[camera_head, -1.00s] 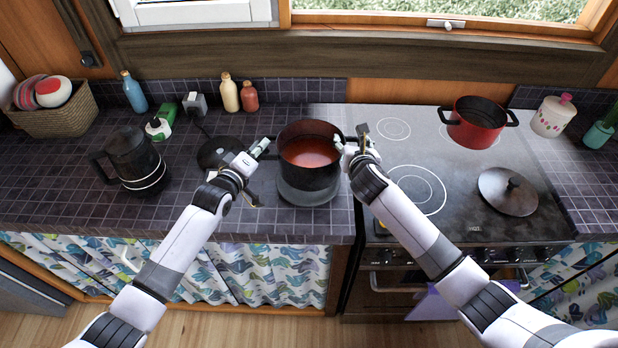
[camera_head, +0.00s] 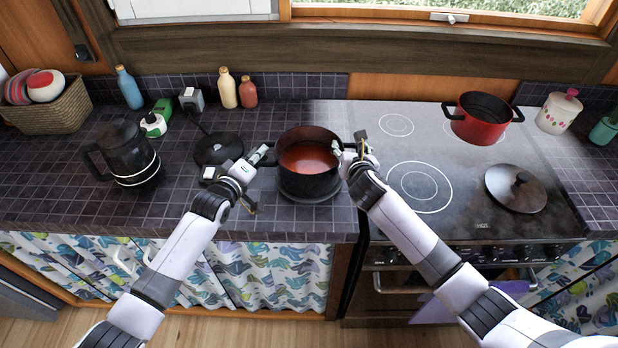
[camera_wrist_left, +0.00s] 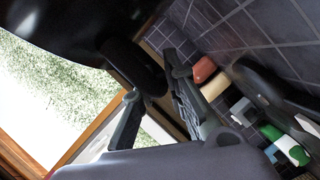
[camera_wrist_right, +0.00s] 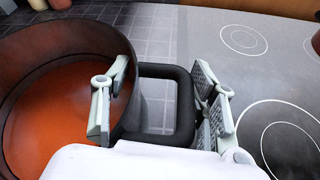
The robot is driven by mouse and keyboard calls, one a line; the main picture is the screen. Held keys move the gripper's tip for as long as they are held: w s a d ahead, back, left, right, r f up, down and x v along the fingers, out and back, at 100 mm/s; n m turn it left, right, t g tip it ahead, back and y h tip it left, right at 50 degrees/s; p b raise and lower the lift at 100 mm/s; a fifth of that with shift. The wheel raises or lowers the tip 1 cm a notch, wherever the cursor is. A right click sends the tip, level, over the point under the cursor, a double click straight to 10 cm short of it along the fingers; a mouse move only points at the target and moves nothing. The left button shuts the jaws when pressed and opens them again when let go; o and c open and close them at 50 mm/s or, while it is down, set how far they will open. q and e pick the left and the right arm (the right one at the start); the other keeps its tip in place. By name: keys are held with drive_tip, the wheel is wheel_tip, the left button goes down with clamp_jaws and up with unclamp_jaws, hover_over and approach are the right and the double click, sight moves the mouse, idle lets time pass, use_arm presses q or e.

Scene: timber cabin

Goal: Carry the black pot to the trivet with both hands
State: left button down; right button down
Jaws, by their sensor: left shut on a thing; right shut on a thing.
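The black pot (camera_head: 309,183) with reddish-orange contents stands upright over a grey round trivet (camera_head: 312,198) on the dark tiled counter. Only the trivet's front edge shows; I cannot tell whether the pot touches it. My left gripper (camera_head: 263,160) is shut on the pot's left handle, which shows dark in the left wrist view (camera_wrist_left: 135,66). My right gripper (camera_head: 348,152) is shut on the right handle. The right wrist view shows that squared handle (camera_wrist_right: 187,100), with a finger on each side of it.
Bottles (camera_head: 228,90) stand behind. The stove (camera_head: 455,220) at right holds a red pot (camera_head: 480,122) and a lid (camera_head: 516,189). The counter in front of the trivet is clear.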

use_arm(q)
drive_tip(key=c, duration=2)
unclamp_jaws()
drive_tip(key=shift+a+f, duration=0.1)
drive_tip(key=shift+a, duration=0.1)
use_arm(e)
drive_tip(key=c, duration=1)
unclamp_jaws()
drive_tip(key=shift+d, duration=0.4)
use_arm(q)
drive_tip(key=o, duration=0.4)
drive_tip(key=shift+s+d, duration=0.1)
use_arm(e)
drive_tip(key=o, duration=0.4)
drive_tip(key=shift+s+a, duration=0.1)
drive_tip(key=shift+a, duration=0.1)
drive_tip(key=shift+c, duration=0.2)
drive_tip(key=shift+a, duration=0.1)
drive_tip(key=shift+s+r, duration=0.1)
use_arm(q)
drive_tip(key=v, duration=1.2)
use_arm(e)
drive_tip(key=v, duration=1.1)
drive_tip(key=shift+s, duration=0.4)
use_arm(q)
drive_tip(key=shift+d, duration=0.1)
use_arm(e)
drive_tip(key=shift+a+r, duration=0.1)
drive_tip(key=shift+r, duration=0.05)
